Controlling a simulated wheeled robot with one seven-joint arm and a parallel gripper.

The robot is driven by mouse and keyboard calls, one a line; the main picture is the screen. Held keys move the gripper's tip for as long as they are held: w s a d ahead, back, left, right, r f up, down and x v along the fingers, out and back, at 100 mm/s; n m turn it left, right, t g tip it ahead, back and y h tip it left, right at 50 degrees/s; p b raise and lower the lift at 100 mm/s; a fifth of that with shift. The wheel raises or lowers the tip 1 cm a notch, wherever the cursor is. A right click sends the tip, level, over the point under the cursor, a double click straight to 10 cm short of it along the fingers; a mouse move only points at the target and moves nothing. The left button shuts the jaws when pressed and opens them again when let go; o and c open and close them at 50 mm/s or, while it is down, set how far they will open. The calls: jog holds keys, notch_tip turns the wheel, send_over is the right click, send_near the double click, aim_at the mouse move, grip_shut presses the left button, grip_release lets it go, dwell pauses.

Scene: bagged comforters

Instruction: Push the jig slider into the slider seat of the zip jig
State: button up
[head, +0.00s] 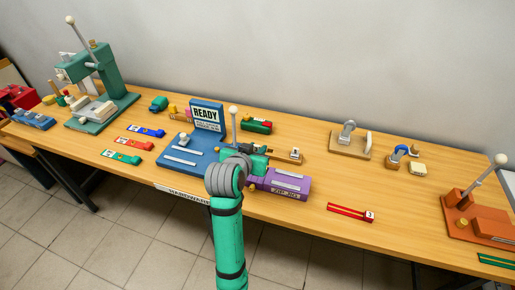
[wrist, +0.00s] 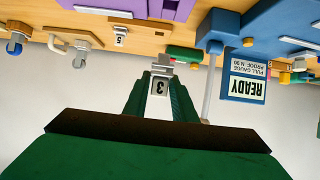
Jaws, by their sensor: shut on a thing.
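The purple zip jig (head: 283,183) sits near the front edge of the bench, with a pale strip along its top. Part of it shows at the top of the wrist view (wrist: 160,8). My gripper (wrist: 160,90) is shut on a small grey slider with a white tag marked 3, the jig slider (wrist: 160,82). In the head view my gripper (head: 258,160) is above and behind the jig's left end, apart from it as far as I can tell. My arm hides some of that end, and I cannot make out the slider seat.
The blue pull gauge (head: 175,159) with a READY sign (head: 207,116) and upright lever stands close left. A small stand marked 5 (head: 295,156) is behind the jig. A red strip marked 3 (head: 350,212) lies right. The bench between it and the orange press (head: 480,218) is clear.

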jog(key=shift+f, duration=3.35)
jog(key=shift+f, duration=0.1)
jog(key=shift+w, duration=0.1)
jog(key=shift+d, duration=0.2)
jog(key=shift+a+f, duration=0.2)
jog(key=shift+a, duration=0.1)
jog(key=shift+d+f, duration=0.2)
jog(key=shift+f, duration=0.25)
jog(key=shift+a+f, duration=0.1)
jog(key=shift+f, duration=0.2)
jog(key=shift+f, duration=0.1)
